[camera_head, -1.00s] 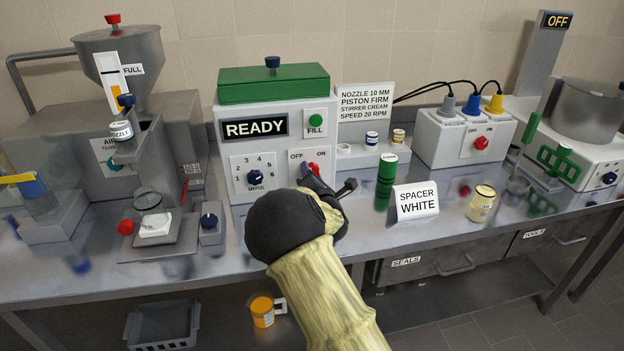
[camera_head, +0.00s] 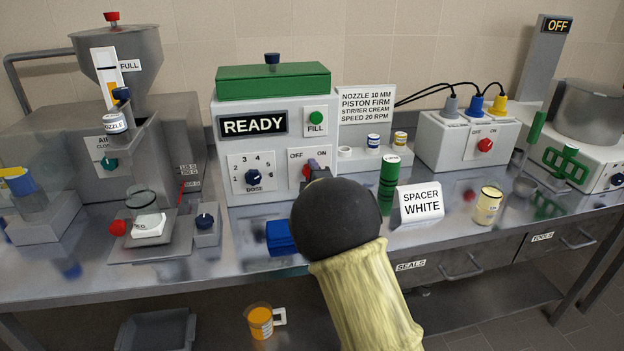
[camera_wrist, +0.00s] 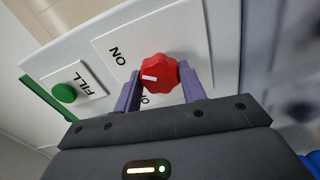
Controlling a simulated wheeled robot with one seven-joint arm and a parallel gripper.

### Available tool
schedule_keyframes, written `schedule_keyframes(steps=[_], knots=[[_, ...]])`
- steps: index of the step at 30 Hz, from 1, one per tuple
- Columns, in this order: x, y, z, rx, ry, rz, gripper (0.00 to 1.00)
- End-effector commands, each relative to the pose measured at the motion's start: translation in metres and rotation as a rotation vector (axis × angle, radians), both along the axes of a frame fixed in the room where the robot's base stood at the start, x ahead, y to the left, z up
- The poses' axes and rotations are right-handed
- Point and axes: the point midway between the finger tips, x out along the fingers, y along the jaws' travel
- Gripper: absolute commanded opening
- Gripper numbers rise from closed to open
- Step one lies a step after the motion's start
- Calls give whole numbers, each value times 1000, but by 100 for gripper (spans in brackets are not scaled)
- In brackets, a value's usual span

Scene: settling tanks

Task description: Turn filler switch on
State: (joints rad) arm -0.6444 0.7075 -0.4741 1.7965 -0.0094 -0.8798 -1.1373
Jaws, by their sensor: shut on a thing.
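The filler (camera_head: 265,140) is a white box with a green lid, a READY sign and a green FILL button (camera_head: 316,117). Its red switch knob (camera_wrist: 160,84) sits on a plate marked OFF and ON. My gripper (camera_wrist: 163,92) is shut on the knob, one purple finger on each side. In the wrist view the white mark on the knob points left, roughly between the ON label and the partly hidden OFF label. In the head view my gripper (camera_head: 315,171) is at the switch and my dark wrist hides part of it.
A blue block (camera_head: 281,238) lies on the bench left of my wrist. A green cylinder (camera_head: 389,178) and the SPACER WHITE sign (camera_head: 421,203) stand close on the right. A dose dial (camera_head: 254,176) is left of the switch.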

Motion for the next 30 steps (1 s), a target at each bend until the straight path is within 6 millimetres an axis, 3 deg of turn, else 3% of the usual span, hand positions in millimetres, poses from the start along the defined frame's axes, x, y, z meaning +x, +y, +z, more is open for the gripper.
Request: schedule_keyframes(steps=[17, 18, 21, 30], knots=[[0, -2, -2, 49, 20, -3, 18], [0, -2, -2, 49, 20, -3, 43], [0, -1, -2, 49, 20, -3, 62], [0, -1, -1, 48, 16, -2, 63]])
